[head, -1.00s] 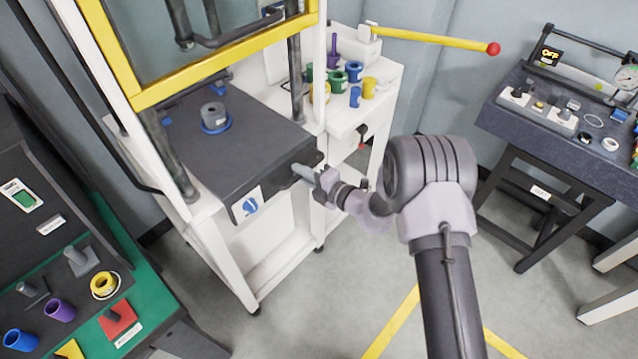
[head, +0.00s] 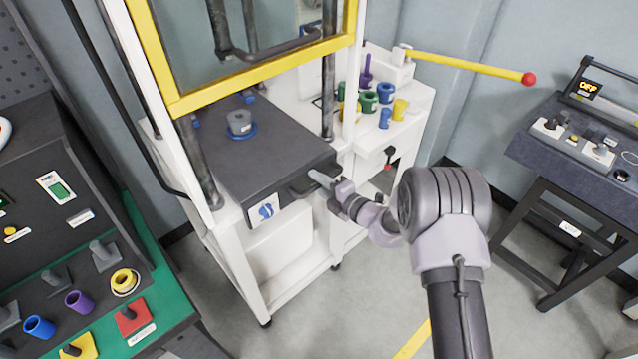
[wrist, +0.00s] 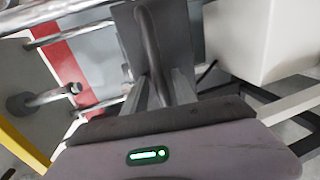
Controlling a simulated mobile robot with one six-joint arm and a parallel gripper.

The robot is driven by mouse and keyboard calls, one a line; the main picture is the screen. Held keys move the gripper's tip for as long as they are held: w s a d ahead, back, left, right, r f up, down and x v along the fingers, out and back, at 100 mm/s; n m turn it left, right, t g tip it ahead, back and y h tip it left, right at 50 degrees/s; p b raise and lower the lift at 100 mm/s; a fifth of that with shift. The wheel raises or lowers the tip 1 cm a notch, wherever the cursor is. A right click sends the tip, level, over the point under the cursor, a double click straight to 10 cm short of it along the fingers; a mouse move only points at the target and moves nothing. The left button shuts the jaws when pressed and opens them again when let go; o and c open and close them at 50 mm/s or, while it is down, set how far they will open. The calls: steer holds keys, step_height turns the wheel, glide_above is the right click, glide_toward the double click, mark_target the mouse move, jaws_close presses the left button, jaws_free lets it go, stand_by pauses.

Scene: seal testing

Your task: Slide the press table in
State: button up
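The press table (head: 275,165) is a dark grey slab in the white press frame. Its front end, with a blue-and-white label (head: 264,212), sticks out a little past the frame's front posts. A grey ring on a blue base (head: 240,124) stands on it. A dark bar handle (wrist: 150,38) is at the table's front right. My gripper (head: 318,180) is at this handle. In the wrist view, my gripper's fingers (wrist: 163,88) lie on both sides of the bar and appear shut on it. The exact contact is partly hidden.
A yellow-framed guard (head: 262,68) is raised above the table. A white side shelf (head: 408,113) holds several coloured bushings, with a yellow lever (head: 465,66) above it. A green-topped bench (head: 165,290) stands at left, a dark test bench (head: 575,165) at right. Floor between is clear.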

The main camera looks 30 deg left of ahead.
steer(key=shift+d, duration=0.1)
steer(key=p+v, duration=0.4)
steer(key=v, duration=1.3)
steer(key=shift+d, duration=0.1)
